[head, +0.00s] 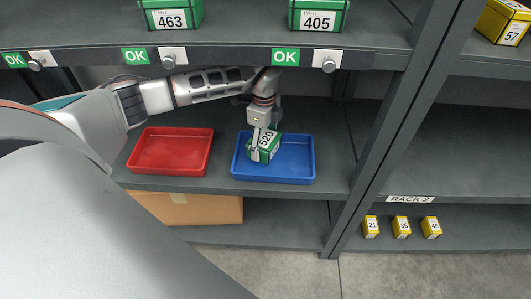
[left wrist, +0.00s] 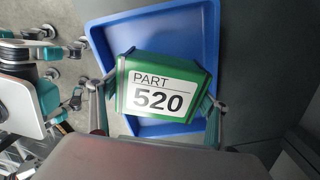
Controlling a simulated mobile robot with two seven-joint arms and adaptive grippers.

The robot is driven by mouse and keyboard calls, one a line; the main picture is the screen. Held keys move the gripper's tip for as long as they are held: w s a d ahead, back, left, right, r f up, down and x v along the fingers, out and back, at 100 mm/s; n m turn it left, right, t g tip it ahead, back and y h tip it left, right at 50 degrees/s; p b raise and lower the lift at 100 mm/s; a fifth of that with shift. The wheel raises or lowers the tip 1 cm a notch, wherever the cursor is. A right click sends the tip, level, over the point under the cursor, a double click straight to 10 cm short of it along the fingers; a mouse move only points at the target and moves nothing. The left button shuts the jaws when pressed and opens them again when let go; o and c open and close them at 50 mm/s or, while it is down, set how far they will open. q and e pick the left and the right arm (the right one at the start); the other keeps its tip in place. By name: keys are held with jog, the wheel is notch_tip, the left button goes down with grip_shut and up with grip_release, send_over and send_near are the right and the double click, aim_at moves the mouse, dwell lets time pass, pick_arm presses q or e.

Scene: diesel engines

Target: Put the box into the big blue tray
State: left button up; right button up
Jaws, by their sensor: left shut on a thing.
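The box is green with a white label reading PART 520; it shows in the head view (head: 268,146) and large in the left wrist view (left wrist: 163,88). My left gripper (head: 258,150) is shut on the box, with one finger on each side of it in the left wrist view (left wrist: 158,100). The box is over the big blue tray (head: 300,172), within its outline in the head view and slightly tilted. I cannot tell whether the box touches the tray floor. The tray stands on the middle shelf. My right gripper is not in view.
A red tray (head: 172,168) stands left of the blue one. Green boxes 463 (head: 170,15) and 405 (head: 318,16) sit on the shelf above, whose front edge runs over my arm. A rack upright (head: 385,130) rises to the right. A cardboard box (head: 195,207) is below.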

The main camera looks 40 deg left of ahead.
pick_arm(q)
jog(key=shift+f, duration=0.45)
notch_tip(320, 180, down, 4)
jog(key=shift+r+b, duration=0.15)
jog(key=shift+b, duration=0.4)
jog(key=shift+w, duration=0.1)
jog(key=o, duration=1.5)
